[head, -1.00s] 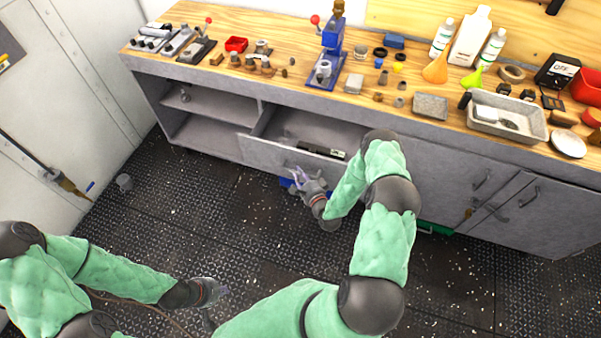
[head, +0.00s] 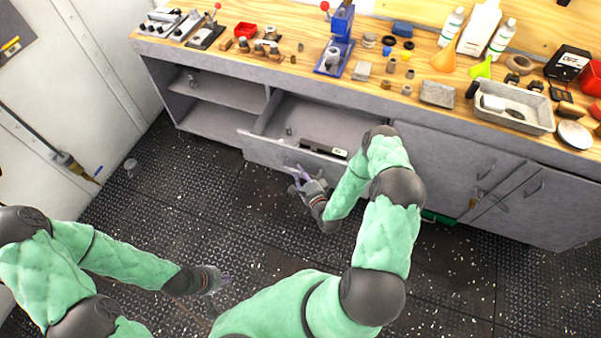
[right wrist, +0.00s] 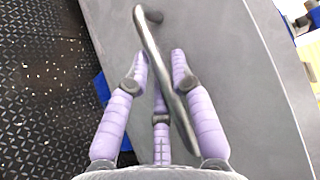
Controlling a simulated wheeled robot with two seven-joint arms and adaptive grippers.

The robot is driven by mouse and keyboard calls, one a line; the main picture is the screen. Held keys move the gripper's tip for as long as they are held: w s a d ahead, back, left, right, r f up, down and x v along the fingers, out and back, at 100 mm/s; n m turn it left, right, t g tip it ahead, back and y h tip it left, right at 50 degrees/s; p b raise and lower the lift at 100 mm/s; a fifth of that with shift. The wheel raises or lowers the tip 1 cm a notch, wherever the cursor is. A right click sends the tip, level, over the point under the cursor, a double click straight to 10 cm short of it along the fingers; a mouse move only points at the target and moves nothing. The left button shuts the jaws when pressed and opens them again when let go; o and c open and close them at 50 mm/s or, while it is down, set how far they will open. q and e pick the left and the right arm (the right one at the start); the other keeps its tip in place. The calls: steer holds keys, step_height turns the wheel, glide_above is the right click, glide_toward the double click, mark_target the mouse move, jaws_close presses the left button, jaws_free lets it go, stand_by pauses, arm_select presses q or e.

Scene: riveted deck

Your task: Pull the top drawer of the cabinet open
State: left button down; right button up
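The grey cabinet (head: 440,160) stands under a wooden worktop. Its top drawer (head: 262,152) is partly out, and I see into it from above; a dark item with a pale label (head: 323,147) lies inside. My right gripper (head: 300,176) is at the drawer's front. In the right wrist view, the curved metal handle (right wrist: 156,45) runs between the purple fingers of this gripper (right wrist: 160,68), which are closed in around it. My left gripper (head: 222,283) hangs low over the floor, away from the cabinet; its fingers are too small to judge.
Open shelves (head: 215,125) are left of the drawer, and closed doors (head: 520,205) are to the right. Tools, bottles and a metal tray (head: 540,122) crowd the worktop.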

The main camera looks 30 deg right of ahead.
stand_by(0.3)
steer(key=s+r, duration=0.1)
steer(key=s, duration=1)
steer(key=shift+s+a+r, duration=0.4)
steer(key=w+a+f+n+g+y, duration=0.1)
steer(key=a+f+n+g+y, duration=0.35)
steer(key=a+n+g, duration=0.4)
steer(key=s+a+r+n+g, duration=0.2)
steer(key=s+a+n+g, duration=0.5)
steer(key=s+a+n, duration=0.2)
steer(key=shift+s+a+y, duration=0.35)
steer(key=shift+s+a, duration=0.45)
steer(key=shift+s, duration=0.3)
